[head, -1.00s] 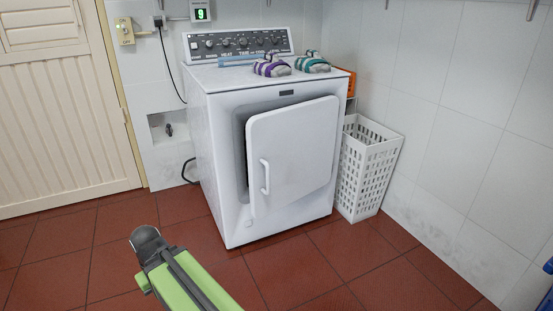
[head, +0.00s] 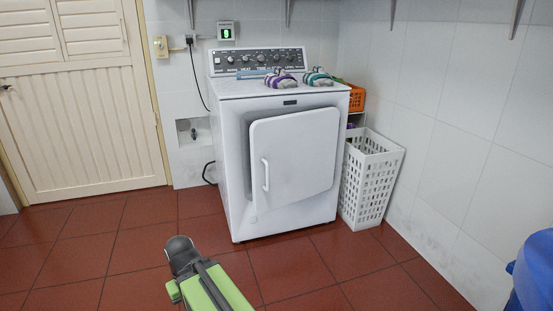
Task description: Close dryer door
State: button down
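The white dryer (head: 232,160) stands against the back wall. Its door (head: 300,150) is partly open, tilted out from the front, with a dark gap along its left and top edges. A white vertical handle (head: 265,174) is on the door's left side; the hinge looks to be on the right. My green arm with a dark rounded end reaches up from the bottom, in front of the dryer and apart from it in the picture. No gripper fingers show.
A white laundry basket (head: 368,180) stands close to the dryer's right side. Striped rolled cloths (head: 282,79) lie on the dryer top. A blue object (head: 535,270) is at the right edge. A cream louvred door (head: 78,105) is at left. The red tiled floor (head: 120,245) before the dryer is clear.

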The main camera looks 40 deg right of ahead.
aim_at(293, 156)
jog(key=u, duration=0.15)
jog(key=i, duration=0.95)
jog(key=z, duration=0.1)
